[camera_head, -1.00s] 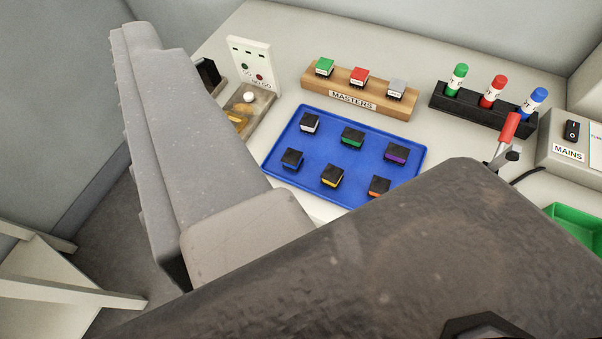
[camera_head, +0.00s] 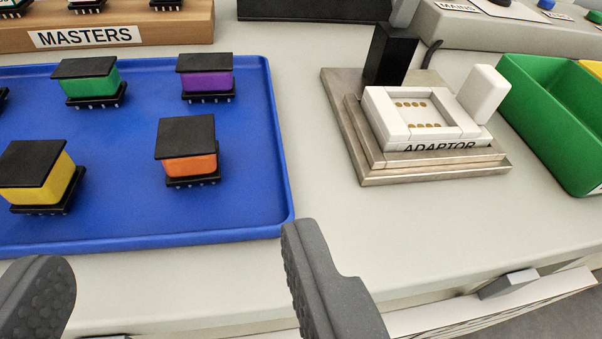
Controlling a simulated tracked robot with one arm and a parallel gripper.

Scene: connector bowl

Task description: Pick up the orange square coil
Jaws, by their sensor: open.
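The orange square coil (camera_head: 190,165) has a black top plate and a black pinned base. It sits upright near the right end of the blue tray (camera_head: 240,222). My gripper (camera_head: 180,265) is open and empty, one finger at the bottom left and the other at the bottom centre. The fingers are in front of the tray's near edge, and the orange coil shows beyond the gap between them, apart from both.
Yellow (camera_head: 44,180), green (camera_head: 90,82) and purple (camera_head: 206,79) coils stand around the orange one. The ADAPTOR fixture (camera_head: 375,172) and a green bin (camera_head: 545,115) are to the right. The MASTERS block (camera_head: 180,28) is behind. Bare table lies between tray and fixture.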

